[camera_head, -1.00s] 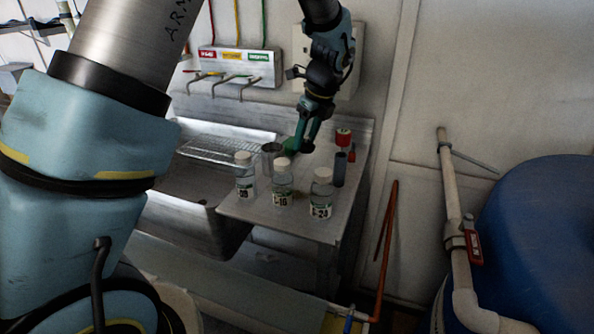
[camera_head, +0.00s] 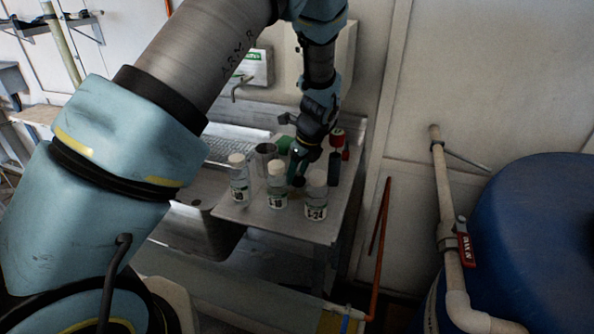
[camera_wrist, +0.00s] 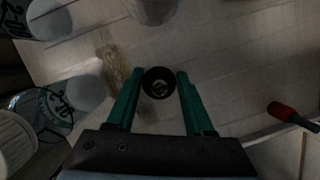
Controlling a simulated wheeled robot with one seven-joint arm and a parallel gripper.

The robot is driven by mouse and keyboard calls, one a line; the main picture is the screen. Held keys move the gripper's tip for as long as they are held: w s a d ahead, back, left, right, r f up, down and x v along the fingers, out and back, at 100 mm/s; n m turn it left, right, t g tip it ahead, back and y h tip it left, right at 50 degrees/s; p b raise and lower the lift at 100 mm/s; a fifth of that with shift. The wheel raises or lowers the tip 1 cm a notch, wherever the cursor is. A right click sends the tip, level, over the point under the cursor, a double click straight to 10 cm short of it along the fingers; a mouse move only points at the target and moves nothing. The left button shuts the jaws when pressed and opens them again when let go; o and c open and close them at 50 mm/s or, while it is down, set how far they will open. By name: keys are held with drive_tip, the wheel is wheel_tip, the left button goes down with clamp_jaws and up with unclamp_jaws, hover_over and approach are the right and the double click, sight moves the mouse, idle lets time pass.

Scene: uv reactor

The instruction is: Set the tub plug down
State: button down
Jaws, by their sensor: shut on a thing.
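The tub plug (camera_wrist: 159,82) shows in the wrist view as a round black piece with a grey centre. It sits between the green fingertips of my gripper (camera_wrist: 161,74), which is shut on it. In the head view my gripper (camera_head: 297,178) is low over the metal side table (camera_head: 240,214), behind the labelled bottles. The plug cannot be made out there. I cannot tell whether the plug touches the tabletop.
A metal cup (camera_head: 264,158) is to the left. A dark cylinder (camera_head: 335,168) and a red-handled item (camera_wrist: 283,111) are to the right.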

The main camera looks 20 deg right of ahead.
drive_tip(key=shift+f, duration=0.15)
drive_tip(key=shift+c, duration=1.3)
unclamp_jaws()
drive_tip(key=shift+r, duration=0.3)
drive_tip(key=b+v, duration=0.3)
drive_tip(key=v, duration=0.8)
drive_tip(key=shift+r+b, duration=0.35)
drive_tip(key=shift+s+d, duration=0.1)
